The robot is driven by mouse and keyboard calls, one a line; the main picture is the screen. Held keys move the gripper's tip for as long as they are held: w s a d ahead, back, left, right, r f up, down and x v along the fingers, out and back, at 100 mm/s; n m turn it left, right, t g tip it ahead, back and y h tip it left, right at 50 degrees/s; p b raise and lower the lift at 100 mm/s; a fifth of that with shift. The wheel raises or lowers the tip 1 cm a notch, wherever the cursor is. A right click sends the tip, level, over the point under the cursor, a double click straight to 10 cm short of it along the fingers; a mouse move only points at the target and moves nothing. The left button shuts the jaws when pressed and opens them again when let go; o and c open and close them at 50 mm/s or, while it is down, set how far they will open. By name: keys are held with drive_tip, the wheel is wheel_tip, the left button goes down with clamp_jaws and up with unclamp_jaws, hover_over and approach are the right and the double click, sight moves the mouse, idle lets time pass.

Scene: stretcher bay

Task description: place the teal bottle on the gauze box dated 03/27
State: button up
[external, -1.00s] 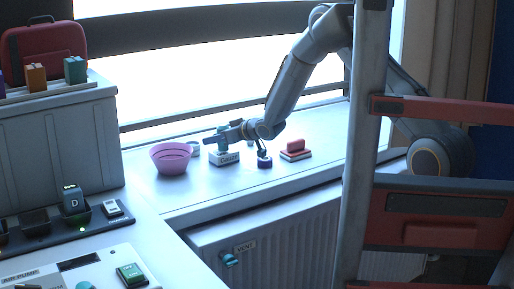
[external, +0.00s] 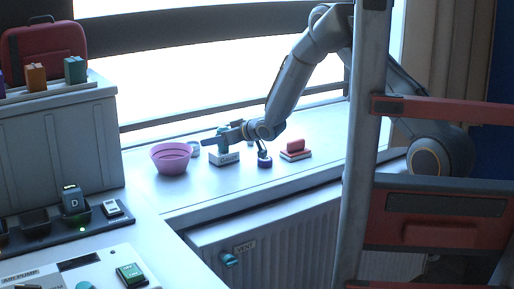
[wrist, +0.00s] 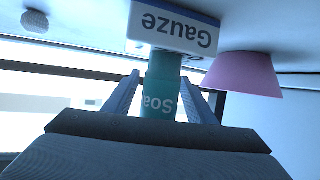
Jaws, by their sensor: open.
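The teal bottle (wrist: 161,85), with "Soa" readable on it, stands upright on a white and blue gauze box (wrist: 150,35) in the upside-down wrist view. Its base appears to meet the top of the box. In the external view the bottle (external: 222,145) shows above the gauze box (external: 224,159) on the sill. My gripper (wrist: 160,78) is open, with one finger on each side of the bottle and visible gaps between. No date on the box is readable in these frames.
A pink bowl (external: 171,162) stands left of the box on the windowsill (external: 215,185), with a small cup-like item (external: 194,149) behind it. A dark blue round item (external: 264,162) and a red item on a stack (external: 296,147) are to the right. The front sill is clear.

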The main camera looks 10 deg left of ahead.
drive_tip(key=b+v, duration=0.3)
drive_tip(key=v, duration=0.9)
drive_tip(key=shift+f, duration=0.1)
drive_tip(key=w+d+m+h, duration=0.1)
drive_tip(key=w+d+h, duration=0.1)
drive_tip(key=d, duration=0.4)
drive_tip(key=w+d+f+m+t+h, duration=0.1)
drive_tip(key=w+d, duration=0.1)
drive_tip(key=d, duration=0.5)
drive_tip(key=w+d+f+m+h, duration=0.1)
drive_tip(key=w+d+m+h, duration=0.1)
drive_tip(key=d, duration=0.4)
drive_tip(key=shift+w+d+f+t+h, duration=0.15)
drive_tip(key=shift+w+t+h, duration=0.15)
drive_tip(key=shift+w, duration=0.25)
drive_tip(key=s+d+f+m+g+h, duration=0.1)
drive_tip(key=s+d+m+g+h, duration=0.2)
drive_tip(key=d, duration=1.1)
drive_tip(key=s+d+f+m+h, duration=0.25)
drive_tip(key=s+d, duration=0.25)
drive_tip(key=d, duration=0.9)
drive_tip(key=s+d+m+g, duration=0.3)
drive_tip(key=s+d, duration=0.4)
drive_tip(key=s, duration=0.5)
drive_tip(key=shift+d+r+g+h, duration=0.25)
drive_tip(key=shift+r+g+h, duration=0.1)
drive_tip(key=shift+g+h, duration=0.15)
